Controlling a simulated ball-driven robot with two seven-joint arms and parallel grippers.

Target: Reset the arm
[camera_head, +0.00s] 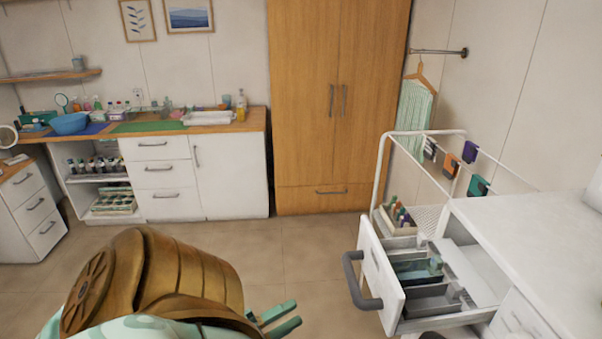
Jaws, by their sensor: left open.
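My left arm comes in at the bottom left, with a large bronze-coloured link in front. My left gripper (287,315) shows its teal fingers just right of that link, low in the view. The fingers are apart with nothing seen between them, so it is open and empty. It is over the floor, apart from the open drawer to its right. My right gripper is not seen.
The cart top (530,220) is mostly bare. A wooden wardrobe (335,100) and a cluttered counter (256,121) line the back. The tiled floor (300,245) between is clear.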

